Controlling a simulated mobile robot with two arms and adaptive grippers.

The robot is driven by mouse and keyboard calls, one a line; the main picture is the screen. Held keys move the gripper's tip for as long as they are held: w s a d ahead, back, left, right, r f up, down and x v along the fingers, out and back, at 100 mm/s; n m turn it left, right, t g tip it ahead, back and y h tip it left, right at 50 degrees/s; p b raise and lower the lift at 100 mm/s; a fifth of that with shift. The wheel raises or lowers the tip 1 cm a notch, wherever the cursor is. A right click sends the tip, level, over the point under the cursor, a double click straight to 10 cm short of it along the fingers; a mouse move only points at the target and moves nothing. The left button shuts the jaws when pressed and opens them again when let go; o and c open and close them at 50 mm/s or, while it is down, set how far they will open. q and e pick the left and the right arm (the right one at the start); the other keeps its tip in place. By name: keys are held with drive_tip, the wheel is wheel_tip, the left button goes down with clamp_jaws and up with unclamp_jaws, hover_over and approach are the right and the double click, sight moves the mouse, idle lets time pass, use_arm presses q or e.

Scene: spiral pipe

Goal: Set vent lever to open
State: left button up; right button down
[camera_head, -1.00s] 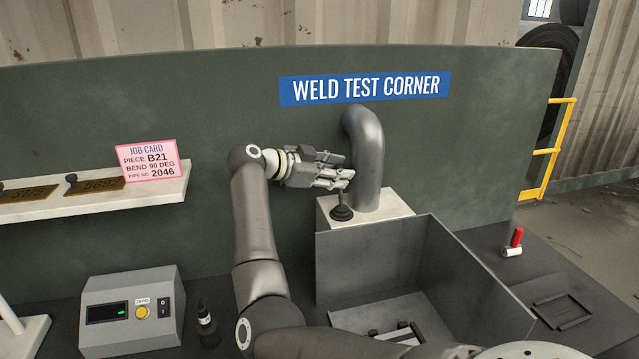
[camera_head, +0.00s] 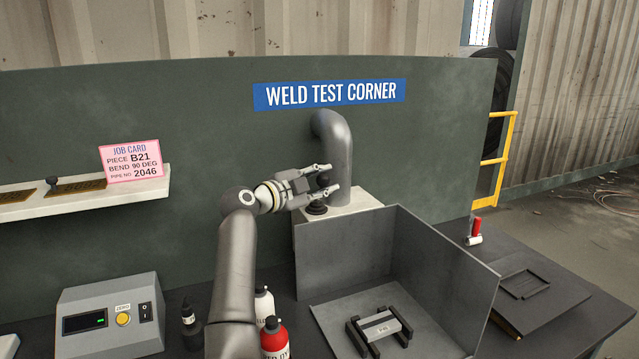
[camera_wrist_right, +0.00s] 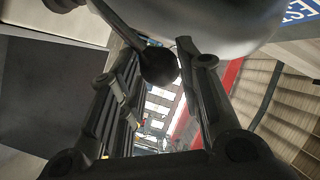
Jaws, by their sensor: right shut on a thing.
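The vent lever has a round black knob (camera_head: 324,180) and a dark ribbed base (camera_head: 316,208). It stands on a pale block (camera_head: 362,203) in front of a grey bent pipe (camera_head: 338,155). My right gripper (camera_head: 328,181) reaches in from the left, with one finger on each side of the knob, shut on it. The right wrist view shows the black knob (camera_wrist_right: 158,66) between the two fingers near their tips. The lever's stem is mostly hidden, so its exact tilt is hard to tell. No open or shut marking is readable. My left gripper is out of view.
A red-handled item (camera_head: 475,231) is at right. Bottles (camera_head: 272,338) and a meter box (camera_head: 110,318) stand near my arm. A green wall is behind.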

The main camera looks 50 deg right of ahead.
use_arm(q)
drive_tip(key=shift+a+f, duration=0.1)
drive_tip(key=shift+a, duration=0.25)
use_arm(e)
drive_tip(key=shift+w+a, duration=0.1)
drive_tip(key=shift+w, duration=0.1)
drive_tip(key=c, duration=1.3)
unclamp_jaws()
drive_tip(key=shift+c, duration=0.2)
drive_tip(key=shift+o, duration=1.2)
drive_tip(key=shift+w+f, duration=0.2)
drive_tip(key=shift+w, duration=0.05)
drive_tip(key=shift+a, duration=0.35)
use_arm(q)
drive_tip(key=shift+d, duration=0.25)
use_arm(e)
drive_tip(key=a, duration=0.6)
drive_tip(key=shift+w+a+r, duration=0.2)
drive_tip(key=shift+a+r, duration=0.1)
drive_tip(key=shift+a, duration=0.1)
